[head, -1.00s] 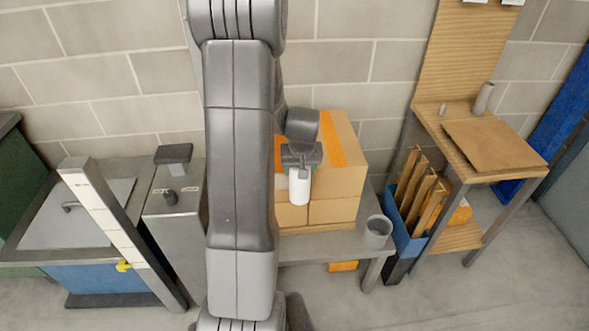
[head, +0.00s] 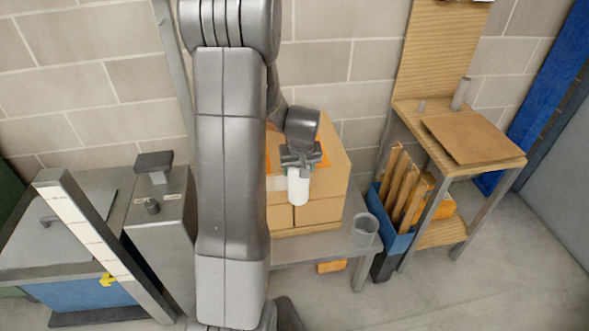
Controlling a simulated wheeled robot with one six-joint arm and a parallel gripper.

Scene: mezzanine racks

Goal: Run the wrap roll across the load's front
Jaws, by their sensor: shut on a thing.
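The load is a stack of brown cardboard boxes (head: 322,211) on a grey table, with orange strips showing near its top. My gripper (head: 299,164) is shut on the white wrap roll (head: 298,188) and holds it upright at the load's front. A pale patch shows just left of the roll, partly behind my arm. Whether the roll touches the boxes I cannot tell. My arm hides the left part of the load.
A grey cup (head: 365,229) stands on the grey table (head: 310,250) right of the load. A wooden workbench (head: 500,163) and a blue bin (head: 392,240) holding cardboard pieces stand further right. A slanted grey post (head: 95,235) and a grey cabinet (head: 160,220) are at left.

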